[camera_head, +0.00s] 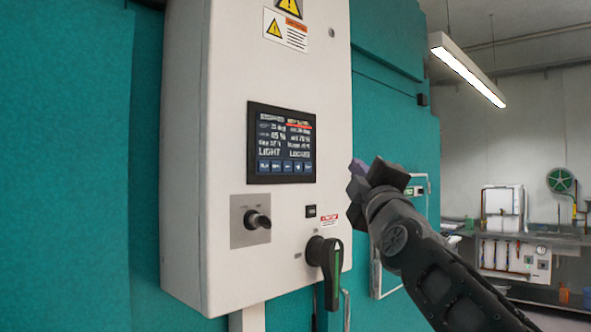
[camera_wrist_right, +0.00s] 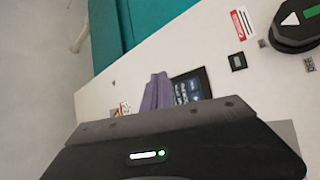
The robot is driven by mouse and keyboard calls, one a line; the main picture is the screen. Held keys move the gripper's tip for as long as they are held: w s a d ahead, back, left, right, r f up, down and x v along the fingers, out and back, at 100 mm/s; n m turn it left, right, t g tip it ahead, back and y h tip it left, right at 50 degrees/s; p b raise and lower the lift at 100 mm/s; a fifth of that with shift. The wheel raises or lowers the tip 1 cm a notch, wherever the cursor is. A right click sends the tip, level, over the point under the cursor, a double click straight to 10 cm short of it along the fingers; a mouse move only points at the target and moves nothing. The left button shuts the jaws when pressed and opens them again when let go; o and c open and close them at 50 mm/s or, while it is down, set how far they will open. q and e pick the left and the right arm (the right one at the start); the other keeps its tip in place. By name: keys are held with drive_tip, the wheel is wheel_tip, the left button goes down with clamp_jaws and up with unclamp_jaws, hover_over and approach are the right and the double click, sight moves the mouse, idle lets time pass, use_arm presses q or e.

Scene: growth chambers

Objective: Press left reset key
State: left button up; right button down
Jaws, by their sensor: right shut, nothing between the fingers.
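A white control cabinet (camera_head: 225,75) carries a dark touchscreen (camera_head: 282,145) with text and a row of blue keys (camera_head: 284,166) along its bottom. Below it are a black knob (camera_head: 258,221) on a grey metal plate and a small black switch (camera_head: 310,211); I cannot tell which part is the reset key. My right gripper (camera_head: 357,166) is shut and empty, right of the screen and apart from it in the picture. In the right wrist view its purple fingers (camera_wrist_right: 155,95) partly cover the screen (camera_wrist_right: 190,88). My left gripper is not in view.
A large black rotary handle (camera_head: 328,262) juts from the cabinet's lower right; it also shows in the right wrist view (camera_wrist_right: 298,22). Teal chamber walls (camera_head: 65,150) stand behind. A workbench (camera_head: 520,236) with equipment is far right.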

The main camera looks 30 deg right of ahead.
sight(308, 167)
drive_tip(key=shift+s, duration=0.15)
drive_tip(key=shift+a+r, duration=0.1)
drive_tip(key=shift+r, duration=0.05)
drive_tip(key=w+a+p, duration=0.2)
drive_tip(key=w+p, duration=0.5)
drive_tip(key=w, duration=0.1)
drive_tip(key=shift+w+a, duration=0.2)
idle(2.1)
